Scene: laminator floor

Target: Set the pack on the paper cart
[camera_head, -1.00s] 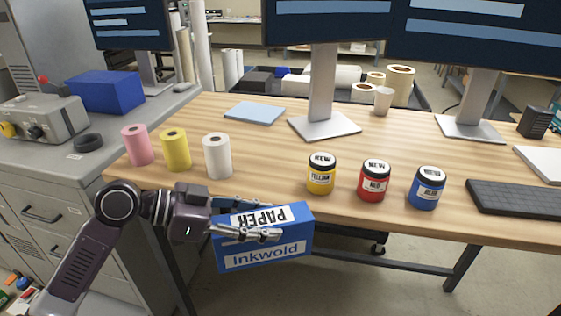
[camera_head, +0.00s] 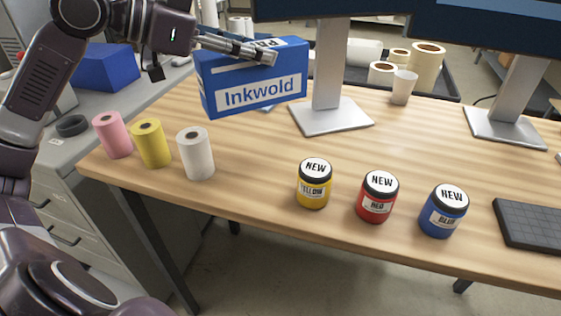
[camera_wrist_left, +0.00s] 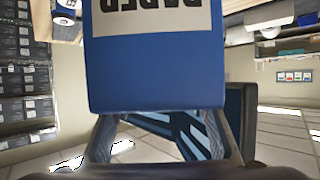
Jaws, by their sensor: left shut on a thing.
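The pack (camera_head: 225,80) is a blue box with "Inkwold" on its side and a white PAPER label on top. It also fills the upper middle of the left wrist view (camera_wrist_left: 155,75). My left gripper (camera_head: 262,56) is shut on it, with fingers along its upper part. My right gripper is out of view.
On the wooden desk (camera_head: 260,155) stand pink, yellow and white rolls (camera_head: 195,155), and yellow, red and blue jars (camera_head: 378,198). Two monitor stands (camera_head: 328,115) rise at the back. A white cup (camera_head: 403,87) is near the back edge. A keyboard (camera_head: 530,225) lies at right.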

